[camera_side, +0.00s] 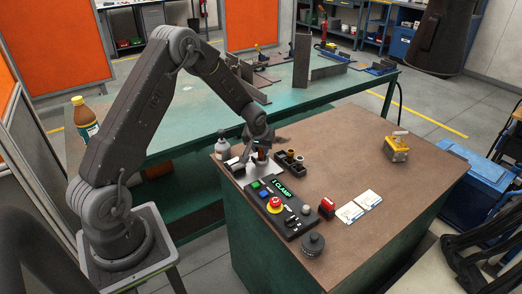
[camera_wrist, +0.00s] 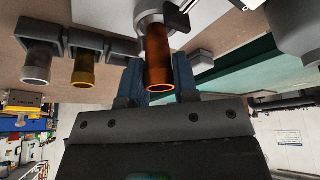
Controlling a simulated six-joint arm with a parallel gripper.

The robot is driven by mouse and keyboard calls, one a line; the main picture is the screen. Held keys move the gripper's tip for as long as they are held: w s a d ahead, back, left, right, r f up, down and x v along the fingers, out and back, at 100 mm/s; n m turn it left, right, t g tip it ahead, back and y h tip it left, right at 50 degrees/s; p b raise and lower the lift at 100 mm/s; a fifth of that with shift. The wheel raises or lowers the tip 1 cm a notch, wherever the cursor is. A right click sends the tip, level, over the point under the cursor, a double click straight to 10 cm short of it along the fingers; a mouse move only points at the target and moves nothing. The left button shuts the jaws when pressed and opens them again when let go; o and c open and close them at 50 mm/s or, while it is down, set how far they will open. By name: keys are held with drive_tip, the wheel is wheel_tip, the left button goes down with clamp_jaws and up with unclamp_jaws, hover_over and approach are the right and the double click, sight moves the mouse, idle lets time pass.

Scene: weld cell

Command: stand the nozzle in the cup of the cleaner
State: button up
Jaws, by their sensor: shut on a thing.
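The nozzle (camera_wrist: 158,62) is a copper-coloured tube. In the wrist view its open end faces the camera and its other end meets a round grey cup (camera_wrist: 149,19) of the cleaner; I cannot tell how deep it sits. My gripper (camera_wrist: 157,80) has one dark finger on each side of the nozzle and is shut on it. In the side view my gripper (camera_side: 260,143) points down at the bench's back left, with the nozzle (camera_side: 262,155) showing small and brown below it. The cleaner's cup is largely hidden there.
A dark rack (camera_side: 290,160) beside my gripper holds other nozzles, a grey one (camera_wrist: 38,66) and a brass one (camera_wrist: 84,70). A bottle (camera_side: 222,147) stands left. A control panel (camera_side: 280,207) lies in front.

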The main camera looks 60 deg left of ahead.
drive_tip(key=shift+f, duration=0.55)
drive_tip(key=shift+f, duration=0.15)
drive_tip(key=o, duration=0.9)
drive_tip(key=s+d+r+m, duration=0.1)
drive_tip(key=s+d+r, duration=0.35)
drive_tip(key=r, duration=0.55)
drive_tip(key=s+d+r+m, duration=0.1)
drive_tip(key=s+d+r, duration=0.3)
drive_tip(key=r, duration=0.5)
drive_tip(key=s+d+r+m+h, duration=0.1)
drive_tip(key=s+d+r+m, duration=0.1)
drive_tip(key=s+d, duration=0.3)
drive_tip(key=s+d+r+m+t+h, duration=0.1)
drive_tip(key=s+d+r+m, duration=0.1)
drive_tip(key=s+d, duration=0.3)
drive_tip(key=s+d+r+m+t+h, duration=0.1)
drive_tip(key=s+d+r, duration=0.3)
drive_tip(key=s, duration=0.5)
drive_tip(key=shift+s+d+r+m, duration=0.15)
drive_tip(key=shift+d+r+m, duration=0.25)
drive_tip(key=shift+m, duration=0.2)
